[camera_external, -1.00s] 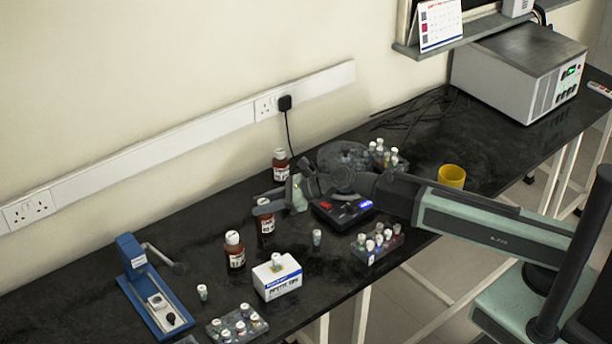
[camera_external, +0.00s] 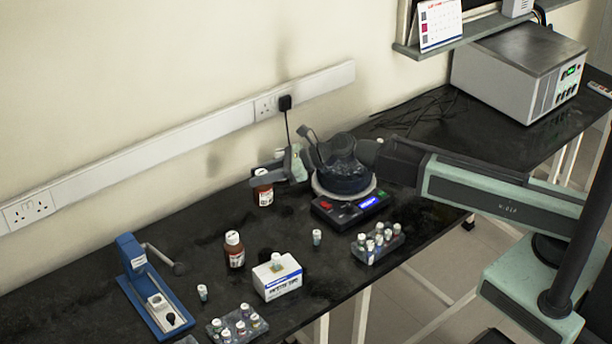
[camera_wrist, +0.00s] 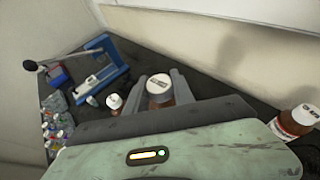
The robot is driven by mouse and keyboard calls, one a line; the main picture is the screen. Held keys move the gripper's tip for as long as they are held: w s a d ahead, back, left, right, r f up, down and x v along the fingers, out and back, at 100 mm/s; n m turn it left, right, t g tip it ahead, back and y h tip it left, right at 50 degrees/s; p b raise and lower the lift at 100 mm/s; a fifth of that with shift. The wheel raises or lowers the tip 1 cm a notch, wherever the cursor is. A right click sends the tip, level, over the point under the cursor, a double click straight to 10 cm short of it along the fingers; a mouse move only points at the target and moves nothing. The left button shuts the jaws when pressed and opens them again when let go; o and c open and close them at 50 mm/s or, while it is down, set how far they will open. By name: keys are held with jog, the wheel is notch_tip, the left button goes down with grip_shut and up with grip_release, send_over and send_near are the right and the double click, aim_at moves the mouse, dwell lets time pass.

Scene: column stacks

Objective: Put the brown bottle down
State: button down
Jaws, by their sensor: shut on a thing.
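The brown bottle (camera_external: 264,196) with a white cap is upright in my gripper (camera_external: 262,181). It appears to hang above the black bench, towards the wall. In the wrist view, the bottle (camera_wrist: 159,100) sits between the two grey fingers of my gripper (camera_wrist: 160,86), which are shut on it. A second brown bottle (camera_external: 235,252) stands on the bench in front and to the left. Another brown bottle (camera_wrist: 297,122) shows at the right of the wrist view; in the external view it is mostly hidden behind my gripper.
A balance (camera_external: 345,209) with a red button and blue display stands right of the held bottle. A white box (camera_external: 279,281), a lone vial (camera_external: 317,238) and racks of vials (camera_external: 371,250) are nearer the front. A blue press (camera_external: 150,290) is at left. Bare bench lies between them.

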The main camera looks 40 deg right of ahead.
notch_tip(320, 180, up, 4)
jog(key=p, duration=0.3)
jog(key=shift+r, duration=0.1)
jog(key=w+d+f+n+g+y, duration=0.1)
jog(key=w+d+n+g, duration=0.15)
jog(key=w+d, duration=0.6)
jog(key=w+d+f+n+g+y, duration=0.1)
jog(key=w+d+n+g, duration=0.15)
jog(key=w+d, duration=0.6)
jog(key=s+d+f+n+g+y+b, duration=0.1)
jog(key=d+f+n+g+b, duration=0.2)
jog(key=d, duration=1)
jog(key=shift+m, duration=0.4)
notch_tip(320, 180, down, 10)
jog(key=b, duration=1.1)
jog(key=shift+a+r, duration=0.1)
jog(key=shift+r, duration=0.35)
jog(key=shift+f, duration=0.2)
jog(key=c, duration=1.1)
grip_release()
jog(key=shift+r, duration=0.1)
